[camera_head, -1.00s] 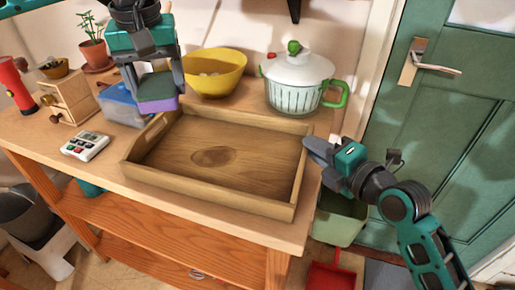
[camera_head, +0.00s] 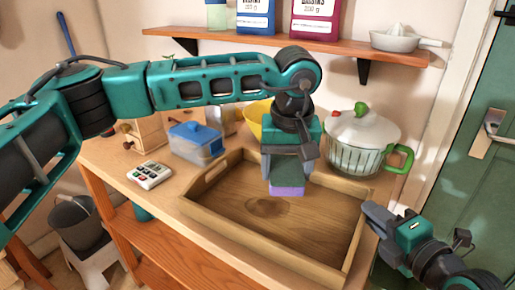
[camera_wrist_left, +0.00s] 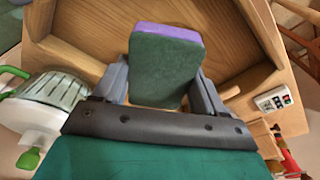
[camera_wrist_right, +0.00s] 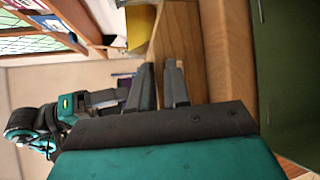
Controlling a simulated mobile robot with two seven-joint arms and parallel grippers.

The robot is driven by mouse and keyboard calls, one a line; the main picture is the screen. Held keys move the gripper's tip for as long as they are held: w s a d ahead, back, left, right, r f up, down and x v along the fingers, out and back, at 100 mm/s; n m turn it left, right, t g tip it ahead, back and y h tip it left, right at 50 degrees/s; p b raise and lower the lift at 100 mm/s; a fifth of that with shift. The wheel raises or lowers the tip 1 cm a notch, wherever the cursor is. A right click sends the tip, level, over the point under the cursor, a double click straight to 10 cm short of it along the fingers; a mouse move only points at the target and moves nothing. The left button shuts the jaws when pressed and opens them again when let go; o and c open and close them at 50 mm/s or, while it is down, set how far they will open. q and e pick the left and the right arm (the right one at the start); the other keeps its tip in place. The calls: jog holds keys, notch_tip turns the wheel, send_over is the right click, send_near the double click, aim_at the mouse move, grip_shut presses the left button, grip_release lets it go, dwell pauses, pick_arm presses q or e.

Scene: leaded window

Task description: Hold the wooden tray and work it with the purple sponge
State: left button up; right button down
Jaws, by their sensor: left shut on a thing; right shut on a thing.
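The wooden tray (camera_head: 220,225) lies on the worktop, with a cut-out handle in its left end and a dark oval on its floor. My left gripper (camera_head: 287,180) is shut on the purple sponge (camera_head: 287,191), over the back middle of the tray. The sponge, purple with a dark green side, also shows between the fingers in the left wrist view (camera_wrist_left: 167,65); whether it touches the tray floor I cannot tell. My right gripper (camera_head: 372,215) is shut on the tray's right end wall. In the right wrist view the fingers (camera_wrist_right: 160,75) reach to the tray's wall.
A blue-lidded box (camera_head: 196,143) and a calculator-like device (camera_head: 150,174) stand left of the tray. A shelf (camera_head: 300,42) hangs above.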

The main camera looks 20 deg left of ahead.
pick_arm(q)
jog(key=shift+d+f, duration=0.45)
jog(key=shift+f, duration=0.15)
send_over(286, 211)
jog(key=shift+s+d+f, duration=0.1)
jog(key=shift+s+f, duration=0.05)
jog(key=shift+f, duration=1.2)
jog(key=shift+s+d+f, duration=0.1)
jog(key=shift+f, duration=1.25)
jog(key=shift+f, duration=1)
jog(key=shift+a, duration=0.1)
